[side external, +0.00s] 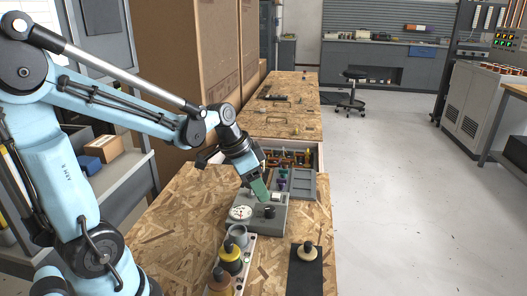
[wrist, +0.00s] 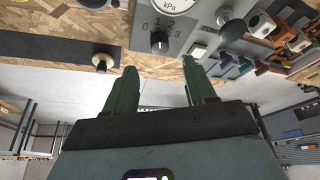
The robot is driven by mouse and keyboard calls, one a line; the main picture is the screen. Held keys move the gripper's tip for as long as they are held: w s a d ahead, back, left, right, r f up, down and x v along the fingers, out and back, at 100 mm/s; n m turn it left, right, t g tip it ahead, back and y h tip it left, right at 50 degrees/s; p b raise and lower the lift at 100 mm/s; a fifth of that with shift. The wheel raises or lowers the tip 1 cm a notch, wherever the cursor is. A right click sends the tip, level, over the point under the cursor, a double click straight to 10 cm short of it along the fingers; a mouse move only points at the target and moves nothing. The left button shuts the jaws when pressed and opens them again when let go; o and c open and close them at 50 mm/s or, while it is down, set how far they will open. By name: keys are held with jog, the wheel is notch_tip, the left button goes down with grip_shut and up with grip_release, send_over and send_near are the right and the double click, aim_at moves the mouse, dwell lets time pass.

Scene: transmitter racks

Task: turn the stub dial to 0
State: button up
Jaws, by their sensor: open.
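The stub dial (wrist: 159,42) is a small black knob on a grey panel box (wrist: 190,32), with the marks 0, 1, 2 and 3 printed in an arc around it. I cannot tell for sure which mark it points at. In the side view the dial (side external: 270,212) is on the box's top, right of the white gauge (side external: 240,213). My gripper (wrist: 160,72) has two green fingers spread apart with nothing between them. In the wrist view the dial shows beyond the fingertips, between them and apart from both. In the side view my gripper (side external: 262,192) is just above the box.
A white push button (wrist: 198,50) and a grey ball-topped lever (wrist: 231,25) are close by the dial. A pale knob (side external: 306,252) sits on a black mat at the front right. A rack with a yellow-topped part (side external: 231,257) stands in front. A tray of coloured parts (side external: 301,184) is behind.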

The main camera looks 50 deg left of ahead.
aim_at(270, 209)
jog(key=shift+x, duration=3.75)
grip_shut()
jog(key=n, duration=0.2)
jog(key=n+y, duration=0.1)
jog(key=shift+d+n+y, duration=0.15)
jog(key=shift+n+y, duration=0.15)
jog(key=shift+n, duration=0.1)
jog(key=shift+d+n+y, duration=0.1)
jog(key=shift+n+y, duration=0.6)
jog(key=shift+n, duration=1.3)
